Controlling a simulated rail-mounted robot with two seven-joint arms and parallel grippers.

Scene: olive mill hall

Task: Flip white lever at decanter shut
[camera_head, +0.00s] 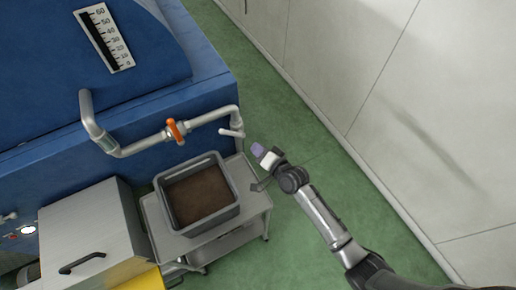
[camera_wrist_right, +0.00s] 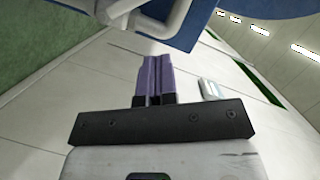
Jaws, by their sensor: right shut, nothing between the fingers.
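The decanter (camera_head: 150,95) is a large blue machine at the upper left in the head view. A pale pipe (camera_head: 134,148) runs along its side and bends down at its right end. The small white lever (camera_head: 230,132) sticks out at that end, roughly level. My right gripper (camera_head: 258,150) is just right of and below the lever, apart from it in the picture. Its purple fingers (camera_wrist_right: 154,76) are shut and empty in the right wrist view. White pipework (camera_wrist_right: 172,20) shows beyond the fingertips there; I cannot tell which part is the lever. My left gripper is out of view.
An orange-handled valve (camera_head: 175,130) sits mid-pipe. A grey crate (camera_head: 228,212) with brown contents stands on a metal cart (camera_head: 250,213) below the pipe. A grey cabinet (camera_head: 88,232) is at left. Green floor (camera_head: 270,92) lies open before the pale wall (camera_head: 400,110).

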